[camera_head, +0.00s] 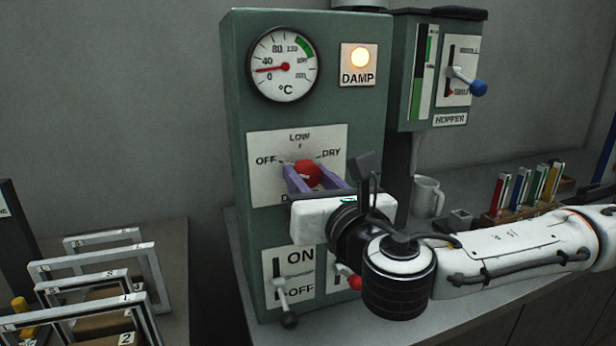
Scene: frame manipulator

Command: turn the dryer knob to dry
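The dryer is a tall green box (240,200) with a white knob plate marked OFF, LOW and DRY; a further label at the plate's bottom is mostly hidden. The red dryer knob (308,172) sits in the middle of the plate. My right gripper (302,176) reaches in from the right, its two purple fingers on either side of the knob. The fingers look close against it, but I cannot tell whether they press on it. The knob's pointer direction is hard to make out. My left gripper is not in view.
An ON/OFF lever (282,290) is below the plate, with a red-tipped lever (354,282) close under my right wrist. The hopper box (405,70), a mug (427,197) and a marker rack (525,210) stand right. Numbered frames (95,270) stand left.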

